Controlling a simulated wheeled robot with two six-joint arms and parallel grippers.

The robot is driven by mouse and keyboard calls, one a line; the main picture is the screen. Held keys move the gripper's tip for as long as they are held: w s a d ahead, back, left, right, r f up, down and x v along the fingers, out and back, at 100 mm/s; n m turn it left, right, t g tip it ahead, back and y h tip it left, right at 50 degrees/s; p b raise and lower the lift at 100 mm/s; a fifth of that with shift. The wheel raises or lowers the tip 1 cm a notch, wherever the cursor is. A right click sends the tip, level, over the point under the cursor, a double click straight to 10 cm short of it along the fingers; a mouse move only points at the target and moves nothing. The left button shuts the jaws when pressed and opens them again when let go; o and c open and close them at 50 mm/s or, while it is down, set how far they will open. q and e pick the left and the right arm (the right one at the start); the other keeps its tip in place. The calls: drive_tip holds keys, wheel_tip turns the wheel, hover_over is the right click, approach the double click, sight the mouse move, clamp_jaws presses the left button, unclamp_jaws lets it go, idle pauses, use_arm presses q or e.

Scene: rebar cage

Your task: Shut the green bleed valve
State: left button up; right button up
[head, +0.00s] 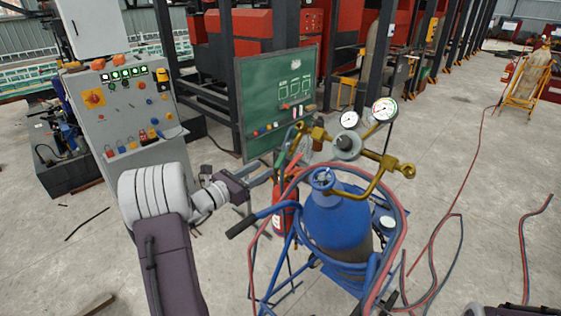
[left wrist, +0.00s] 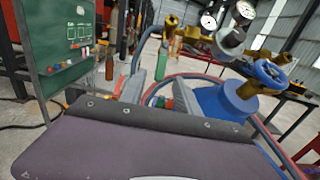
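A blue gas cylinder (head: 338,222) stands on a blue trolley, with a blue handwheel on top; it also shows in the left wrist view (left wrist: 222,106). A brass regulator (head: 347,146) with two round gauges sits above it. My left gripper (head: 276,174) is left of the cylinder, below that brass end. My right gripper is not seen.
Red and blue hoses (head: 402,222) loop around the cylinder and across the floor. A red extinguisher (head: 285,215) is close behind my left gripper. A grey control panel (head: 128,105) and a green board (head: 277,95) stand behind. Floor at the right is mostly open.

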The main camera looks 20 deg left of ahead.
sight(280, 159)
use_arm(q)
drive_tip(key=p+x, duration=0.2)
drive_tip(key=x, duration=0.7)
drive_tip(key=shift+w+d, duration=0.1)
drive_tip(key=shift+d, duration=0.1)
clamp_jaws()
idle(1.1)
